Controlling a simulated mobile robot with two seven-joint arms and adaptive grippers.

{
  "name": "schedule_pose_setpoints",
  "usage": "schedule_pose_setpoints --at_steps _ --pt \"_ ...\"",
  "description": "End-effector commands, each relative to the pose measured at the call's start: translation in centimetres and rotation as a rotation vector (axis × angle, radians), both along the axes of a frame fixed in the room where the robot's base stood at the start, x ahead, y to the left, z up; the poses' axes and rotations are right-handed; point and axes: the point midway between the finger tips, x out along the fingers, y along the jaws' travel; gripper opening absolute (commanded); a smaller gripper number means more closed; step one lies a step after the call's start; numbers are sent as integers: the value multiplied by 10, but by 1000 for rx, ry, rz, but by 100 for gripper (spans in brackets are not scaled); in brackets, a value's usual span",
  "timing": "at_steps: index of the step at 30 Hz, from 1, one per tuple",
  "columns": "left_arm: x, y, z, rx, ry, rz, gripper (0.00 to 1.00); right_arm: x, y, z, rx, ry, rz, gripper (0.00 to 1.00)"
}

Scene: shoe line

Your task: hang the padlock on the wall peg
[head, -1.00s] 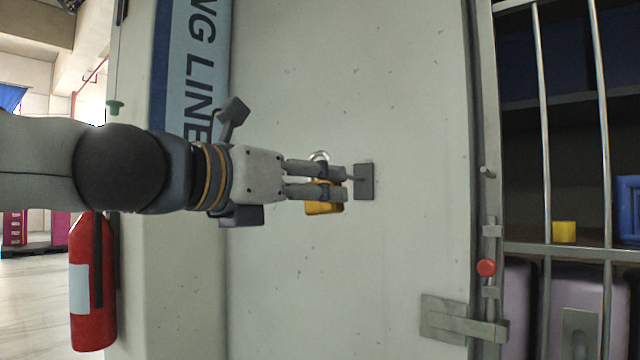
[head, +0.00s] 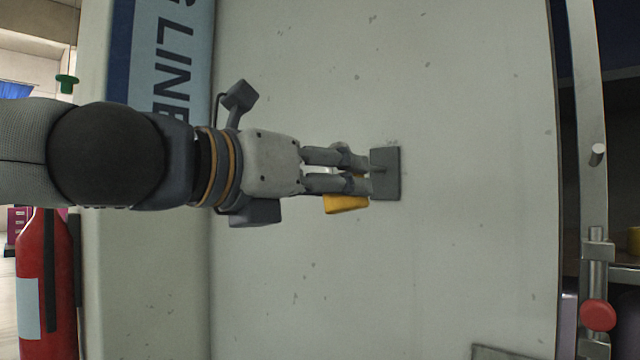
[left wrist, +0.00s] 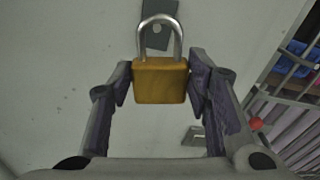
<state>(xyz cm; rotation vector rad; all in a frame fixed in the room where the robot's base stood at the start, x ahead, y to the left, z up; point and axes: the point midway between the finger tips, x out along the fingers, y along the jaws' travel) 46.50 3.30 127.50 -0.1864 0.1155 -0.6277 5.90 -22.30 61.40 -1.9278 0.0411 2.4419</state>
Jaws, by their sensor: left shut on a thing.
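The yellow padlock (head: 346,204) is in my left gripper (head: 356,172), largely hidden behind the fingers in the head view. In the left wrist view the padlock (left wrist: 160,82) is upright between the two fingers (left wrist: 160,85), its closed-looking silver shackle pointing up. The fingers press on both sides of its body. The wall peg's dark grey plate (head: 386,174) is on the wall just right of the fingertips, with a short peg at its middle. The plate (left wrist: 157,28) also shows behind the shackle in the wrist view. I cannot tell whether shackle and peg touch. My right gripper is out of view.
A pale speckled wall (head: 470,110) surrounds the plate and is clear. A barred shelf with a latch and red knob (head: 598,315) stands at the right. A red fire extinguisher (head: 46,270) is at the lower left.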

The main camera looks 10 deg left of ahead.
Motion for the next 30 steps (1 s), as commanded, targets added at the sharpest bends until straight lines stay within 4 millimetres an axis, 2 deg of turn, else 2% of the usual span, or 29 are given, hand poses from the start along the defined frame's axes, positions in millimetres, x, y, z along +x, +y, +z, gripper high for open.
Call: schedule_pose_setpoints --at_steps 14,28,30 --pt "31 -23 -5 0 1 -1 9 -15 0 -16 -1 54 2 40" --pt "59 -44 -3 -1 -2 -1 9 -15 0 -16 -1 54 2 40" --pt "65 -46 -10 0 1 -1 9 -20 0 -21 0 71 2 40"
